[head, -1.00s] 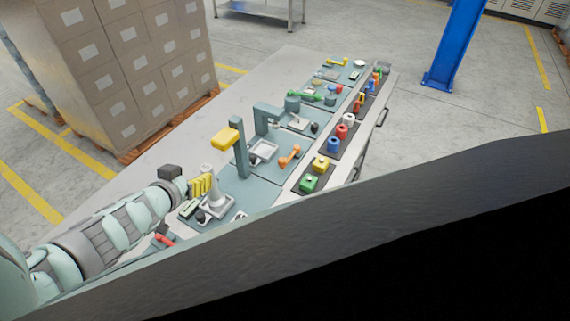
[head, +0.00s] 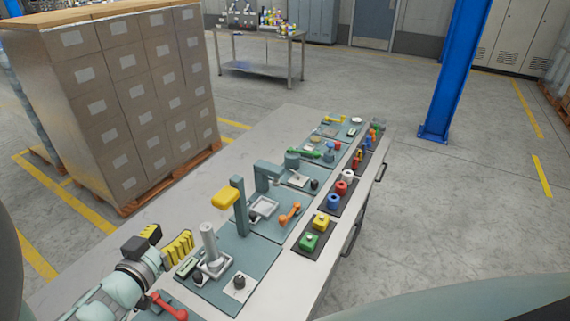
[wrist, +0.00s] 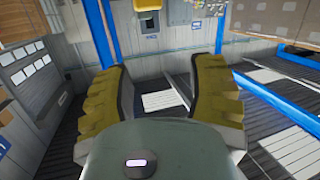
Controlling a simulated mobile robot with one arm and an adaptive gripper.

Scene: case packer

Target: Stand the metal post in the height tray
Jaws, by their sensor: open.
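The metal post (head: 208,241) is a plain grey cylinder. It stands upright in the pale square tray (head: 222,271) at the near station, in the head view. A yellow-headed upright (head: 240,210) rises just behind it. My gripper (head: 188,243) is to the left of the post, with its yellow ribbed fingers pointing towards it, and looks apart from it. In the wrist view my gripper (wrist: 160,68) is open, with its fingers wide apart and nothing between them. The post does not show in the wrist view.
A second pale tray (head: 262,209) and an orange handle (head: 289,214) sit farther along the bench. A red handle (head: 168,306) lies near my arm. A dark knob (head: 239,281) is right of the post.

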